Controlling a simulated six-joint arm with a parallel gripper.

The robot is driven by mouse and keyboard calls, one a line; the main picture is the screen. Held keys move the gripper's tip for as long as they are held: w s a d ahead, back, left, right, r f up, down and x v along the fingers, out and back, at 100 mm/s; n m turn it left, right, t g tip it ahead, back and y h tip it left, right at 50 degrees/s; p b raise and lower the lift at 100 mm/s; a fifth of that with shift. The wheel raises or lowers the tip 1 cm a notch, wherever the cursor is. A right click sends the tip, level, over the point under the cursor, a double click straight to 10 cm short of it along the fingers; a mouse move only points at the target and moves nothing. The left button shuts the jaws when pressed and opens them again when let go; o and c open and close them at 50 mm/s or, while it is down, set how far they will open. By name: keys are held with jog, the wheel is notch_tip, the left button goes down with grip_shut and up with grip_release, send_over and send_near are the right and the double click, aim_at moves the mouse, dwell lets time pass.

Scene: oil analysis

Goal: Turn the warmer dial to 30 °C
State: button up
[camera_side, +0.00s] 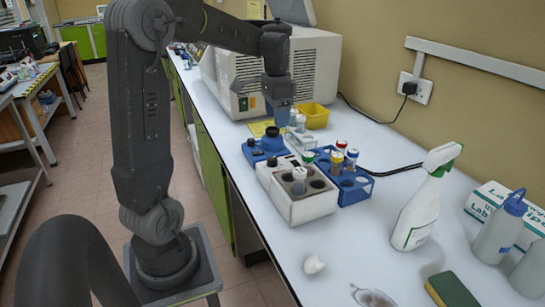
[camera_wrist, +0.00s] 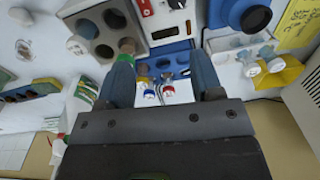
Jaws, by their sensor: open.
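The warmer (camera_side: 300,208) is a white block with round wells; a tube stands in one well. In the wrist view the warmer (camera_wrist: 82,10) is at the top left, with a red switch on its panel. A small dark knob, seemingly its dial (camera_wrist: 177,3), is cut by the top edge of that view, so its setting cannot be read. In the side view this dial (camera_side: 272,161) is a dark spot at the warmer's far end. My gripper (camera_wrist: 158,60) is open with its fingers apart, well above the bench. In the side view my gripper (camera_side: 279,112) hangs beyond the warmer, not touching the dial.
A blue rack (camera_side: 352,192) with capped vials stands right beside the warmer. A blue device with a black cup (camera_side: 260,152) stands just behind it. A yellow bin (camera_side: 315,116) and small bottles are near my gripper. A spray bottle (camera_side: 418,212) stands at front right.

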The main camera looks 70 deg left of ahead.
aim_at(272, 158)
jog(key=a+f, duration=0.1)
jog(key=f, duration=0.4)
jog(key=a+f, duration=0.1)
jog(key=f, duration=0.4)
jog(key=a+f, duration=0.1)
jog(key=f, duration=0.4)
jog(key=shift+a+f, duration=0.1)
jog(key=shift+a, duration=0.15)
jog(key=c, duration=0.9)
